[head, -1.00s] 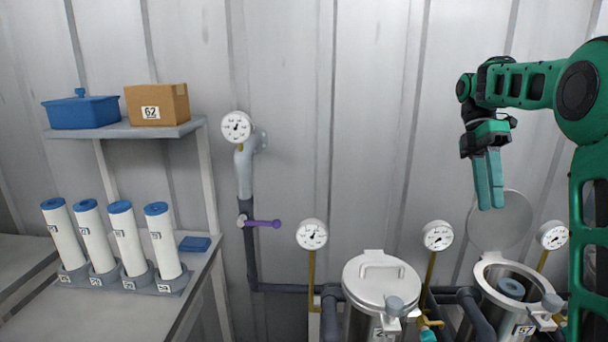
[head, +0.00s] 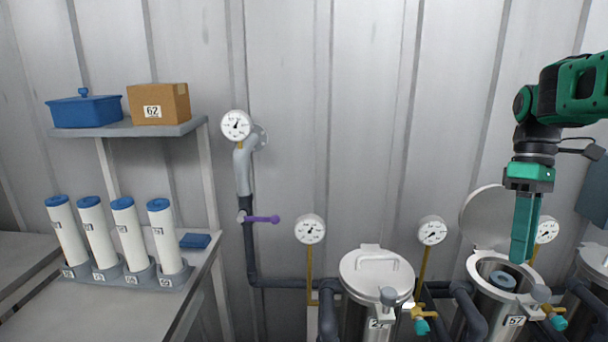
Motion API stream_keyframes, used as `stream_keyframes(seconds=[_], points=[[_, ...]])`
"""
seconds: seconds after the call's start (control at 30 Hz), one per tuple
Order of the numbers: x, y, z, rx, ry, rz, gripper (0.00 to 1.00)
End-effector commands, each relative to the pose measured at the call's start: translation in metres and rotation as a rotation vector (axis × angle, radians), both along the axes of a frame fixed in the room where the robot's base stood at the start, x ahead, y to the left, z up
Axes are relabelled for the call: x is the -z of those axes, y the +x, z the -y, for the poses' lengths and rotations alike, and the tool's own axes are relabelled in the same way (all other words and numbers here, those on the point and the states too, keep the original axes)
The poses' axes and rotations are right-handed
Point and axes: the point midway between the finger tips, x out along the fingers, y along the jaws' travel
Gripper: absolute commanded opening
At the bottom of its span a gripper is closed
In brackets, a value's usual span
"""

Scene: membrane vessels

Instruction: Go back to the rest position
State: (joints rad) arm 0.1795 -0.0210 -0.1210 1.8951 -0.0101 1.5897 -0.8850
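My gripper (head: 523,258) hangs at the right, pointing down, over the rear rim of the open vessel labelled 57 (head: 515,321). In this view its fingers overlap the vessel's raised round lid (head: 484,218). The fingers look close together, seen nearly edge-on, so I cannot tell whether they are parted. Nothing shows held between them. A grey-blue cartridge end (head: 502,280) sits inside the open vessel.
A closed vessel (head: 378,275) stands left of the open one, with gauges (head: 432,230) and pipes around them. A purple-handled valve (head: 262,219) is on the wall pipe. Several white cartridges (head: 128,235) stand on the left bench. A shelf (head: 130,129) holds a blue box and a carton.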

Motion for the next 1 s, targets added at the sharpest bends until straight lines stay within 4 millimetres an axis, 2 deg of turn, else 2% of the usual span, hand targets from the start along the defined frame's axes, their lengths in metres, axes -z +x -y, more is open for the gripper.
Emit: stream_keyframes(seconds=[0.03, 0.3, 0.5, 0.7, 1.0], points=[[0.007, -0.019, 0.001, 0.098, -0.031, 0.022, 0.29], [0.064, -0.106, 0.008, 0.664, -0.179, 0.134, 0.29], [0.106, -0.156, 0.010, 0.992, -0.241, 0.192, 0.29], [0.124, -0.176, 0.010, 1.132, -0.264, 0.216, 0.29], [0.125, -0.177, 0.010, 1.142, -0.265, 0.218, 0.29]])
